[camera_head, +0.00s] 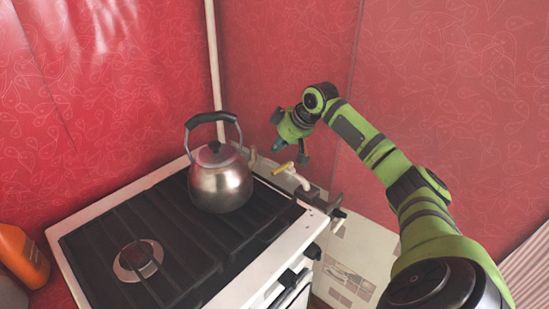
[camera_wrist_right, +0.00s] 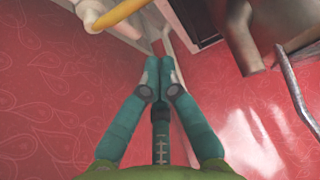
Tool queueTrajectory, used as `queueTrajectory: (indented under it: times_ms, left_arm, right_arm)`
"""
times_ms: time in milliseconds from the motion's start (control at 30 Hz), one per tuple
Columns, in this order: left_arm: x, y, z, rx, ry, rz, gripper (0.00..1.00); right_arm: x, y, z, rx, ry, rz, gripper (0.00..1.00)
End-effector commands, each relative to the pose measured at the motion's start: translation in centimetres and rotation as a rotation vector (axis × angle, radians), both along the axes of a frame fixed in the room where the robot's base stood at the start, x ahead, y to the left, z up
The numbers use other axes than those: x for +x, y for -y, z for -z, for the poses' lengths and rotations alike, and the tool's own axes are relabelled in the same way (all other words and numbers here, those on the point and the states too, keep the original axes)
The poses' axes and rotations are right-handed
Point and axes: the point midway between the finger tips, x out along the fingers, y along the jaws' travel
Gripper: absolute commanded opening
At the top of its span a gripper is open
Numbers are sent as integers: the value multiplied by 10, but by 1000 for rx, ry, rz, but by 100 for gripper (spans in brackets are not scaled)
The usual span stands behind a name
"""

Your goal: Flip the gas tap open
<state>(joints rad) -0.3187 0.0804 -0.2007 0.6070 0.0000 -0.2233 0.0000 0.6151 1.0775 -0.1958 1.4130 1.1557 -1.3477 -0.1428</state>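The gas tap has a yellow lever (camera_head: 284,168) on a white pipe fitting beside the right back edge of the stove. The yellow lever also shows at the top left of the right wrist view (camera_wrist_right: 118,13), slanting, with a white fitting beside it. My right gripper (camera_head: 278,146) is above and slightly behind the lever, apart from it. Its teal fingers meet at the tips in the right wrist view (camera_wrist_right: 160,66), with nothing between them. My left gripper is out of view.
A metal kettle (camera_head: 220,184) with a black handle stands on the black-grated stove (camera_head: 105,213), left of the tap. A pale box (camera_head: 358,250) is right of the stove. Red patterned walls are close behind. An orange bottle (camera_head: 22,256) is at far left.

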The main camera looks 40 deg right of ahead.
Motion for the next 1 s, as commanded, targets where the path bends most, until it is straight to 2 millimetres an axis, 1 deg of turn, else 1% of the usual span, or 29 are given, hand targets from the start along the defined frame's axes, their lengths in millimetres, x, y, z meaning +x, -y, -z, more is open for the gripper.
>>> queueTrajectory:
  times_ms: [133,300,400,600,633,700,900,1000]
  left_arm:
    - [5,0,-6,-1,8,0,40]
    - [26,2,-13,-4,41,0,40]
    - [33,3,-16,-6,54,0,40]
    - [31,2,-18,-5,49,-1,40]
    - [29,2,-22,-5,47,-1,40]
    - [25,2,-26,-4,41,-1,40]
    - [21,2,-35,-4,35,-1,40]
    - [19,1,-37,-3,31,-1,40]
  right_arm:
    - [11,-3,15,3,-2,-1,0]
    - [31,-5,43,5,-2,1,0]
    - [41,-6,59,3,-2,0,0]
    - [56,-7,81,2,-1,-1,0]
    - [49,-4,77,-4,-3,0,0]
    - [41,-3,76,-6,-3,-1,0]
    - [24,-2,73,-5,-4,-1,0]
    - [18,-2,72,-3,-3,-1,0]
